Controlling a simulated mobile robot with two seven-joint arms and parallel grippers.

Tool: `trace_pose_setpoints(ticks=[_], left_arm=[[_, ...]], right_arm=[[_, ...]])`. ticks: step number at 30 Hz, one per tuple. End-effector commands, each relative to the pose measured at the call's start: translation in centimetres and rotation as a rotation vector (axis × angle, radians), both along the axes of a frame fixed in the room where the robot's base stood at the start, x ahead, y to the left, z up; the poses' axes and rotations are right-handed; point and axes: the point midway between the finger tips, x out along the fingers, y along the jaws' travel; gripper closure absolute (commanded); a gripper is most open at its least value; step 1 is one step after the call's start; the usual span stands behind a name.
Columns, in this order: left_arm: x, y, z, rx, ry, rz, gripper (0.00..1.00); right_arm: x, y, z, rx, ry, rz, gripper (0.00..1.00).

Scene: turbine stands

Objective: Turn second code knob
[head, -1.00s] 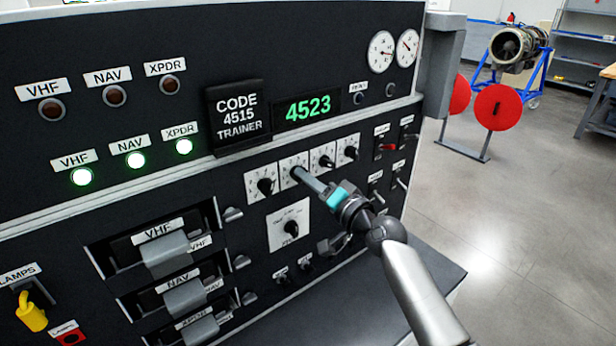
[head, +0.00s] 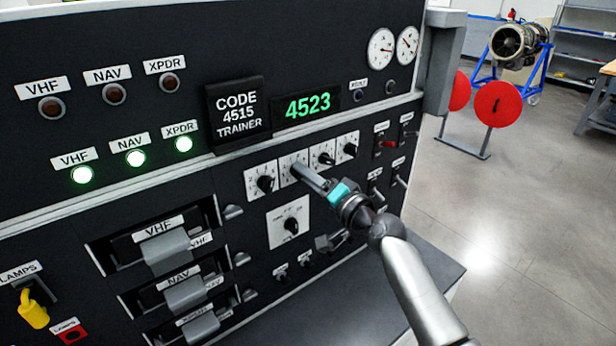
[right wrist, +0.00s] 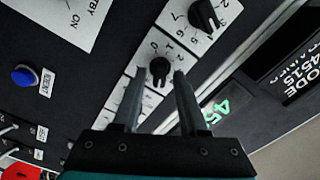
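The second code knob is a black knob (right wrist: 160,69) on a white numbered dial plate (head: 288,163), second from the left in a row of dials. My right gripper (right wrist: 159,76) is open, with one fingertip on each side of this knob in the right wrist view; narrow gaps seem to show between knob and fingers. In the head view my right gripper (head: 300,171) reaches in from the lower right and hides most of that knob. The green display (head: 306,106) reads 4523. The plate above the dials (head: 237,112) reads CODE 4515 TRAINER. My left gripper is out of view.
The first code knob (head: 264,184) is close on the left; two more knobs (head: 326,159) (head: 350,149) are on the right. A larger selector dial (head: 290,225) sits below. Toggle switches (head: 388,144) are at the panel's right. Open floor lies beyond.

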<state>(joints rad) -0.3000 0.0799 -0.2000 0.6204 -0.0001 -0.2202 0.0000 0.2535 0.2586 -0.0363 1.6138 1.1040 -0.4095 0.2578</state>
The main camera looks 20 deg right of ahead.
Motion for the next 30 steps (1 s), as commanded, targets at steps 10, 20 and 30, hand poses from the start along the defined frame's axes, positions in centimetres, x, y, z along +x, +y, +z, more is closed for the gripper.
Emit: trace_pose_setpoints(ticks=[10,20,30], left_arm=[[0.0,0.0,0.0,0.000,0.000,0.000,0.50],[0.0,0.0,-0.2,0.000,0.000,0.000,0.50],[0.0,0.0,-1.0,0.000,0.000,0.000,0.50]], right_arm=[[-0.2,0.0,-0.1,-0.002,0.001,0.001,0.50],[-3.9,-1.4,-0.2,-0.004,0.002,0.000,0.50],[-9.5,-3.4,-0.3,-0.003,0.002,0.002,0.50]])
